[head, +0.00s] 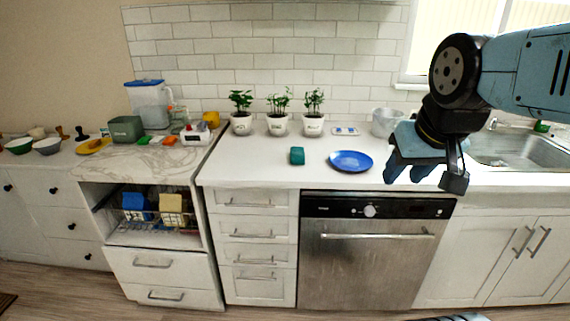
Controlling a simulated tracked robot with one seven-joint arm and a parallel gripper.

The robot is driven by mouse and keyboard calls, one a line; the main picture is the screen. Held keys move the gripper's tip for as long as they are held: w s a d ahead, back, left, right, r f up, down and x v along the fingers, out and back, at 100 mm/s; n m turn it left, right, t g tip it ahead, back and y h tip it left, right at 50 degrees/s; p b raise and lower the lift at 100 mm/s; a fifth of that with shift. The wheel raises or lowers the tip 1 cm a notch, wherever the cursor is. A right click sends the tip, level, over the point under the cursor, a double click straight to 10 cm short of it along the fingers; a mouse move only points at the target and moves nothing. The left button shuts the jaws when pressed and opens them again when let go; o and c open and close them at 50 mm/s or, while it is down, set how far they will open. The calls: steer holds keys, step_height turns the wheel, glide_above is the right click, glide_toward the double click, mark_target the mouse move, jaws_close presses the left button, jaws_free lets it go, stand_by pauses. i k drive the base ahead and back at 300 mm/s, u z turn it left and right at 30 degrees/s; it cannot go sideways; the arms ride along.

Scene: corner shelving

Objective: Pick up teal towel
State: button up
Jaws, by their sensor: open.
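A small teal folded thing, seemingly the teal towel (297,156), lies on the white counter in the head view, left of a blue plate. My gripper (408,174) is at the right of the view, in front of the counter's right part. It points downward with its fingers apart, and nothing shows between them. It is well to the right of the teal towel, with the blue plate between them in the picture. The towel is fully in sight and my gripper does not touch it.
The blue plate (351,161) lies near the counter's front edge. Several potted plants stand along the back wall, including one pot (278,124) behind the towel. A pale bucket (384,122) stands behind my gripper. The counter (245,172) around the towel is clear.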

mark_target(297, 153)
steer(key=u, duration=0.45)
steer(key=k, duration=1)
steer(key=u, duration=0.65)
steer(key=i, duration=1.75)
steer(key=z, duration=0.95)
steer(key=i, duration=0.4)
steer(key=z, duration=0.3)
steer(key=k, duration=0.8)
steer(key=z, duration=0.2)
steer(key=i, duration=0.5)
steer(key=u, duration=0.05)
